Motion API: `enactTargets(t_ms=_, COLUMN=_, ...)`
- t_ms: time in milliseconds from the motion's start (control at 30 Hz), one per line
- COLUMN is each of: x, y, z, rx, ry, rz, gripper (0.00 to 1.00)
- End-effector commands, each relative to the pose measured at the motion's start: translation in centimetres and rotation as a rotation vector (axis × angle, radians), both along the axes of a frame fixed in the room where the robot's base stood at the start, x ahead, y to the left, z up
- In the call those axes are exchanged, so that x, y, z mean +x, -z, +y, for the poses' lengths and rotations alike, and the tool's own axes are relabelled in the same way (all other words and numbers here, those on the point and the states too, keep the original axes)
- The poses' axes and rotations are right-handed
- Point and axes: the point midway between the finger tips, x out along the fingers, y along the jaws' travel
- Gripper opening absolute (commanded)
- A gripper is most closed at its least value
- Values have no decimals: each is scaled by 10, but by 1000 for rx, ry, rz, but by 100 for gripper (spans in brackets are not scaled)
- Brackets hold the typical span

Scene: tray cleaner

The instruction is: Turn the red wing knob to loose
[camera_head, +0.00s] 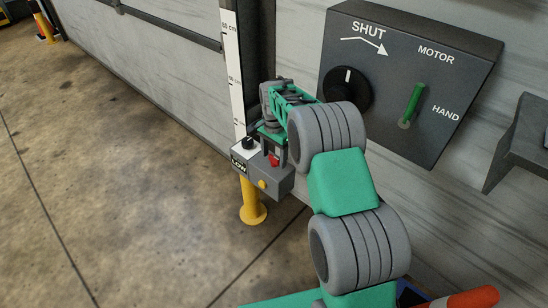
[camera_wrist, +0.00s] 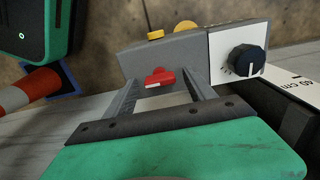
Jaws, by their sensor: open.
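The red wing knob (camera_wrist: 160,77) sits on a face of a grey control box (camera_wrist: 172,52). In the wrist view it lies between my two fingers, with a gap on each side. My gripper (camera_wrist: 158,84) is open and holds nothing. I cannot tell how far the fingertips reach past the knob in depth. In the head view the red knob (camera_head: 273,160) shows small just under my gripper (camera_head: 270,152), partly hidden by it. The grey box (camera_head: 279,182) stands on a yellow post (camera_head: 252,207).
The box also carries a black dial (camera_head: 249,143), a LOW label (camera_head: 239,165) and a yellow button (camera_head: 262,184). A white ruler strip (camera_head: 232,75) rises behind it. A dark panel (camera_head: 445,95) with a black knob (camera_head: 347,88) and green lever (camera_head: 412,102) hangs right.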

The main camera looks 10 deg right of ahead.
Motion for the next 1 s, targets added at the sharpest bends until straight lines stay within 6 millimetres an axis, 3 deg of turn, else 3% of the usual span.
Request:
enactTargets(t_ms=167, x=0, y=0, z=0, rx=0, ry=0, rz=0, gripper=64)
enactTargets(t_ms=900, x=0, y=-1, z=0, rx=0, ry=-1, rz=0, gripper=3)
enactTargets(t_ms=1000, x=0, y=-1, z=0, rx=0, ry=-2, rz=0, gripper=1)
